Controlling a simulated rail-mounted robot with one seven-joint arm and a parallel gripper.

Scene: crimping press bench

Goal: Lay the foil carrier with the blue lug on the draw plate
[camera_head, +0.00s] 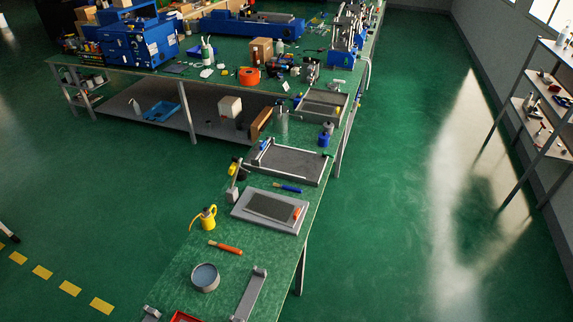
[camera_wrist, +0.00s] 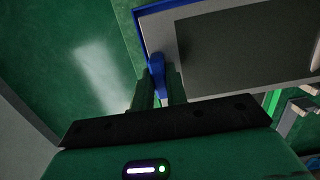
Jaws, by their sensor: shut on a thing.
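In the wrist view my gripper (camera_wrist: 160,88) is shut on the blue lug (camera_wrist: 156,68) at the near left corner of a flat carrier. The carrier has a pale grey frame (camera_wrist: 168,48), a blue edge along the far and left sides, and a dark flat panel (camera_wrist: 240,45). Its right part runs out of the picture. My gripper does not show in the head view. There, a shallow grey tray (camera_head: 263,164) with a dark bed and a pale grey plate (camera_head: 246,210) with a dark mesh and an orange lug lie on the bench. I cannot tell which is the draw plate.
Another tray (camera_head: 322,103) lies farther back. Open floor (camera_head: 400,230) lies right of the bench.

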